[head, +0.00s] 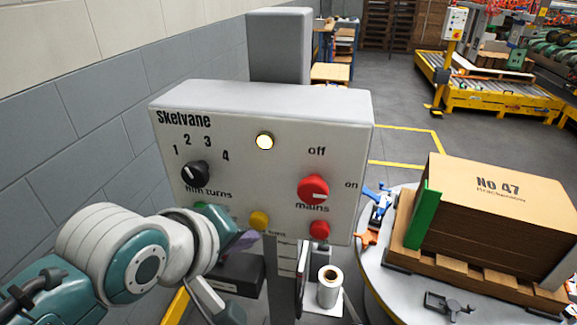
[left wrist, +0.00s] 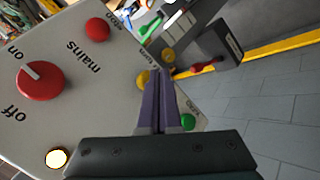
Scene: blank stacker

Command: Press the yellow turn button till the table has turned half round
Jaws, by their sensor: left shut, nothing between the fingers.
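The yellow turn button (head: 259,221) is on the lower edge of the grey Skelvane control panel (head: 230,125), between the green and red buttons. In the left wrist view the yellow button (left wrist: 142,78) shows just beside the purple fingertips, partly covered by them. My left gripper (head: 246,238) is shut and empty, its tips close to the button; I cannot tell whether they touch it. The gripper also shows in the left wrist view (left wrist: 158,80). The round turntable (head: 373,275) stands at the right, carrying a wooden pallet and a brown stack (head: 500,205) marked No 47. My right gripper is not in view.
The panel has a black knob (head: 195,173), a red mains knob (head: 313,189) pointing to on, a lit lamp (head: 265,141), a red button (head: 319,230) and a green button (left wrist: 188,121). A white roll (head: 329,287) stands below. A block wall is at left.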

